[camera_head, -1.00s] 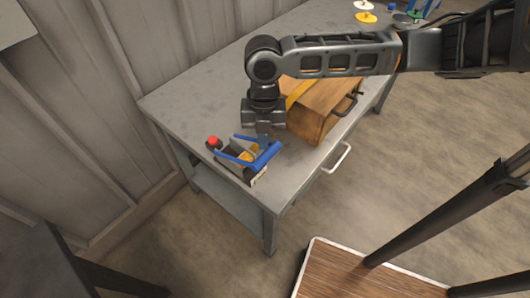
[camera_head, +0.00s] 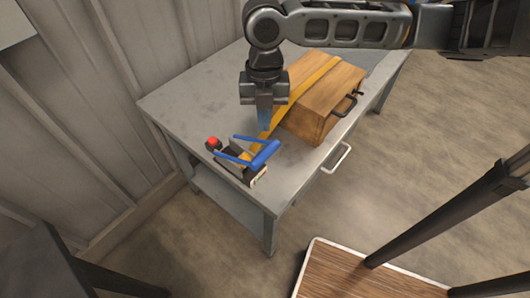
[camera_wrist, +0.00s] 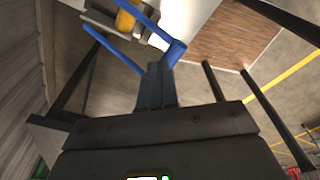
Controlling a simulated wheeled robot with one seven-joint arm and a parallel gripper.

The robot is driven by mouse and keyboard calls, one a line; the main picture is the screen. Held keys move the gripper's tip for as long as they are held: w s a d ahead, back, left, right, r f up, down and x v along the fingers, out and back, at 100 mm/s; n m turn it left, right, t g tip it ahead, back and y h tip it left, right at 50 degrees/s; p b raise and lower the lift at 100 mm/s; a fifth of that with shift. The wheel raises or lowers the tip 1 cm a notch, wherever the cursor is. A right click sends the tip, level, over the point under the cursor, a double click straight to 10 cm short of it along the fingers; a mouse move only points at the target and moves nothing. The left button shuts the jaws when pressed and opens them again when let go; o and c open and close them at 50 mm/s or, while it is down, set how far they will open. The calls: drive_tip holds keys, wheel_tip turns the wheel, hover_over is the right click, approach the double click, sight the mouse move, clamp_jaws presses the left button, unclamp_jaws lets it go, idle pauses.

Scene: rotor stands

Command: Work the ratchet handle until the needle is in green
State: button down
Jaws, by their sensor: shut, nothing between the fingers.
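The ratchet device stands near the front left corner of the table; its blue ratchet handle (camera_head: 264,155) shows as a U-shaped frame with a thick cross bar at the right. The device's body (camera_head: 243,171) is dark and light with a yellow part and a red knob (camera_head: 212,142) at its left end. My gripper (camera_head: 264,127) is shut and empty, pointing down just above and behind the handle. In the wrist view the fingers (camera_wrist: 157,70) appear close to the blue handle (camera_wrist: 174,53); I cannot tell whether they touch. The needle and green zone cannot be made out.
A wooden box (camera_head: 317,100) with a dark handle and a yellow strap lies on the grey table (camera_head: 190,92), right of the device. A light drawer handle (camera_head: 337,158) sticks out at the table's front. Free table top lies left of the box.

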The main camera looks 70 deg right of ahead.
drive_tip(key=shift+a, duration=0.2)
idle(0.4)
drive_tip(key=shift+s+a+r, duration=0.3)
drive_tip(key=shift+a+r, duration=0.15)
drive_tip(key=shift+r, duration=0.2)
drive_tip(key=shift+s+a+r, duration=0.25)
drive_tip(key=shift+a+r, duration=0.15)
drive_tip(key=shift+r, duration=0.2)
drive_tip(key=shift+f, duration=0.1)
